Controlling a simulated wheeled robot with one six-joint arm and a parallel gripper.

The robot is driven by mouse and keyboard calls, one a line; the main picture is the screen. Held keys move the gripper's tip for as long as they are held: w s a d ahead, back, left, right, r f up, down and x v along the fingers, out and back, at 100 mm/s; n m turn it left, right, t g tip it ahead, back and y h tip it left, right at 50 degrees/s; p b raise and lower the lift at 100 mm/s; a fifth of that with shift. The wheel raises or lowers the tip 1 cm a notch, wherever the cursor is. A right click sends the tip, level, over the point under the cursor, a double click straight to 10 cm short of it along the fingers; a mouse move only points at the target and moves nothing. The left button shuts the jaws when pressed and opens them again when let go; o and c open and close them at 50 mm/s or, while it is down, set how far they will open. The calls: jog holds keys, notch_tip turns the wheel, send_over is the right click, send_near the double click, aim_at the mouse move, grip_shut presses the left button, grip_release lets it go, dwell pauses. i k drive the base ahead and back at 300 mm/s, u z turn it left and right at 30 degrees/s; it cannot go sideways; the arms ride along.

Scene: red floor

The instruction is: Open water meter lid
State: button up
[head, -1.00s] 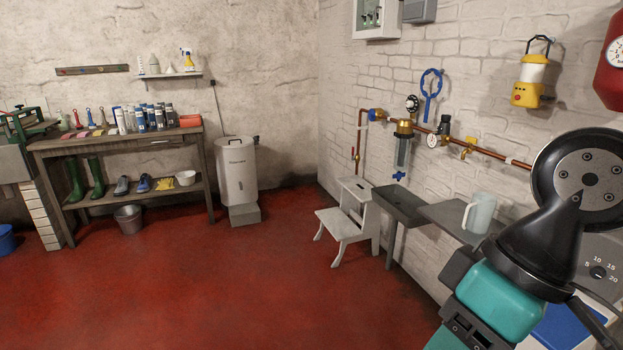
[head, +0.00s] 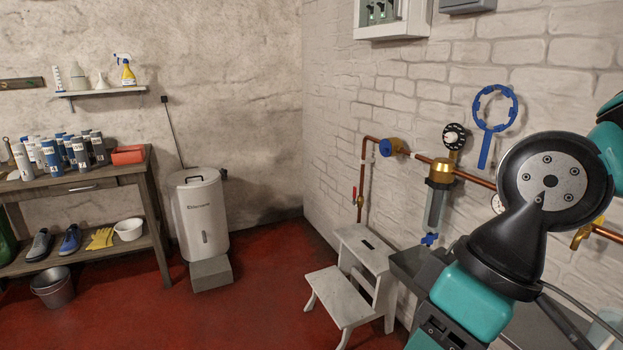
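A round brass fitting with a blue cap (head: 392,147), which looks like the water meter, sits on the copper pipe on the white brick wall, right of the picture's middle. Its blue cap faces left and out from the wall; I cannot tell whether it is a closed lid. Right of it is a brass-topped filter (head: 438,185) with a clear body and a black dial gauge (head: 454,136) above. My arm's black and teal links fill the right side and hide part of the pipe. My gripper's fingers are not in view.
A white step stool (head: 352,270) stands on the floor below the pipe, beside a dark grey basin (head: 408,263). A blue ring wrench (head: 494,108) hangs on the wall. A white tank (head: 200,215) stands in the corner. The red floor left of the stool is clear.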

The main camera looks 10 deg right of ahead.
aim_at(384, 146)
jog(key=i, duration=1.8)
jog(key=u, duration=0.45)
